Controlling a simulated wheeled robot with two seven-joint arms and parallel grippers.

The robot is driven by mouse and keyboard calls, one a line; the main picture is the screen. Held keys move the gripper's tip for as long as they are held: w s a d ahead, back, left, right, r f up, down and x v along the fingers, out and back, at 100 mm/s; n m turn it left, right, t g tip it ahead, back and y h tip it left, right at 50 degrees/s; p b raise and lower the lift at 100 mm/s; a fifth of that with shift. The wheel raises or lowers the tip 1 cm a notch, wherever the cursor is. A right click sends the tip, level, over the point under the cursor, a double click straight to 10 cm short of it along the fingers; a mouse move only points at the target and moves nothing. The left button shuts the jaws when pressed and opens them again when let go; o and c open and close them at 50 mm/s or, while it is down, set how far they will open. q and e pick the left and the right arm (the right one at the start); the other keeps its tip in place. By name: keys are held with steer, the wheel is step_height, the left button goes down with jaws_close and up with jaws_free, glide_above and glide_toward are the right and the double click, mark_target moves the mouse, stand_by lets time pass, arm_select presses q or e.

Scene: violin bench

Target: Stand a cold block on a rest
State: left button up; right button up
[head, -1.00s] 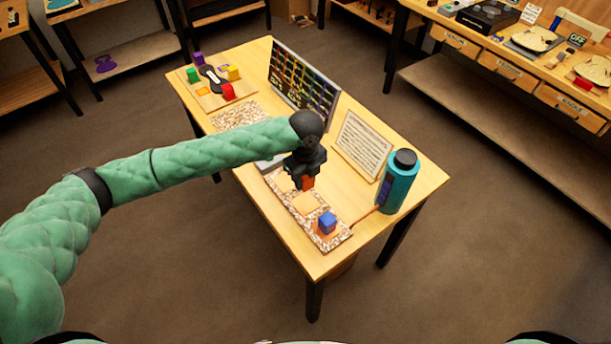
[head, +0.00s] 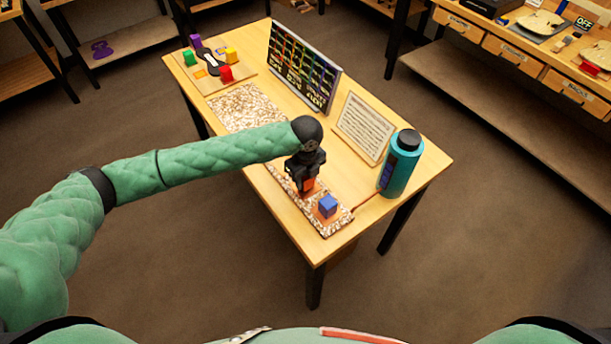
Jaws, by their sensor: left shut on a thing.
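My left gripper (head: 306,183) is shut on a red-orange block (head: 308,186), which shows just below its fingers. The block is over the middle part of a speckled strip (head: 292,202) near the table's front edge. Whether it touches the strip or is just above it, I cannot tell. A blue block (head: 328,205) sits upright on an orange pad (head: 326,217) at the strip's near end, close to the gripper and apart from it. The gripper and forearm hide the strip's far part and its other pads. My right gripper is not in view.
A teal bottle (head: 400,166) stands right of the strip. A text card (head: 364,128) and a dark chart board (head: 304,66) stand behind. A speckled mat (head: 240,106) and a board with coloured blocks (head: 230,84) lie at the far left.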

arm_select(q)
steer(key=shift+f, duration=0.15)
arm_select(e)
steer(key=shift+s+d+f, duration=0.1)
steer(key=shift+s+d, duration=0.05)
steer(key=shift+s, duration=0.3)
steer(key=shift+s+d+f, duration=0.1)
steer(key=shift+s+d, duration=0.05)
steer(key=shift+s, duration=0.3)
arm_select(q)
steer(key=shift+f, duration=0.1)
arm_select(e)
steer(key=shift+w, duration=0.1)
